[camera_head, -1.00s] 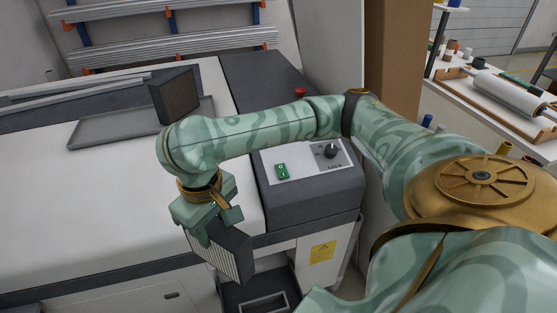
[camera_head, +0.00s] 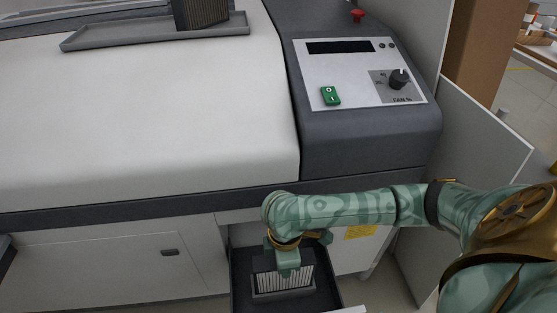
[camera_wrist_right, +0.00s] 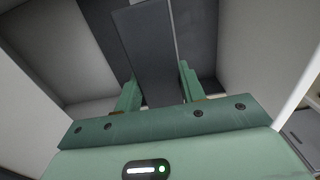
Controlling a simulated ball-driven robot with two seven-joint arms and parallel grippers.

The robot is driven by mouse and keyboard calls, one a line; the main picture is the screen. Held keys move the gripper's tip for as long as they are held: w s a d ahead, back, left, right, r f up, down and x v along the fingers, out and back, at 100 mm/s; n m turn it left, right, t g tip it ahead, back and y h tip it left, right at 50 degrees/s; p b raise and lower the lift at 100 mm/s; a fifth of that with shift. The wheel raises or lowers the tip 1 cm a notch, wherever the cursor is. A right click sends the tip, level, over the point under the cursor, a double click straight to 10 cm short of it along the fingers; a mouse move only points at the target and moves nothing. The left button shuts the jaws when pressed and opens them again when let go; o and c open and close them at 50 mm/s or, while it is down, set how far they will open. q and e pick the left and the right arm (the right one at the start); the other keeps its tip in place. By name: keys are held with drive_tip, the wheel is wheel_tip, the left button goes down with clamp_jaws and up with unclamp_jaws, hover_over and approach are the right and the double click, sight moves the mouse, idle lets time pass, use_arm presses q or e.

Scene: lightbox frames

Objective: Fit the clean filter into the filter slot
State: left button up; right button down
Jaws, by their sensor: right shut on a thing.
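The clean filter (camera_head: 283,283), a block with pale pleats and a dark grey frame, stands roughly upright in my right gripper (camera_head: 288,268). In the right wrist view the filter's plain dark side (camera_wrist_right: 148,50) lies between the two green fingers of the right gripper (camera_wrist_right: 158,88), which is shut on it. The filter slot (camera_head: 241,292) is the dark, open-topped drawer low on the machine's front. The filter lies within the drawer's outline; I cannot tell whether it touches the bottom. My left gripper is not in view.
A second filter (camera_head: 201,13) with brownish pleats stands on a grey tray (camera_head: 110,39) on the machine's white top. The control panel (camera_head: 360,72) has a green switch (camera_head: 331,96), a knob (camera_head: 398,79) and a red button (camera_head: 357,15). A side panel (camera_head: 480,150) stands at the right.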

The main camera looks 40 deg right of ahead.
wheel_tip(320, 180, down, 5)
drive_tip(key=b, duration=0.3)
drive_tip(key=shift+r, duration=0.1)
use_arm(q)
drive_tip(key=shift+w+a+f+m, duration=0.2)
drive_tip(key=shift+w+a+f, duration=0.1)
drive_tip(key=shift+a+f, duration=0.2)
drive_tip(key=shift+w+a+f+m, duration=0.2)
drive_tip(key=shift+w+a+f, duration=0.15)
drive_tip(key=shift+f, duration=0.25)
use_arm(e)
drive_tip(key=shift+r, duration=0.1)
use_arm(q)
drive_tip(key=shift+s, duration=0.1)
use_arm(e)
drive_tip(key=c, duration=0.9)
unclamp_jaws()
drive_tip(key=shift+o, duration=0.2)
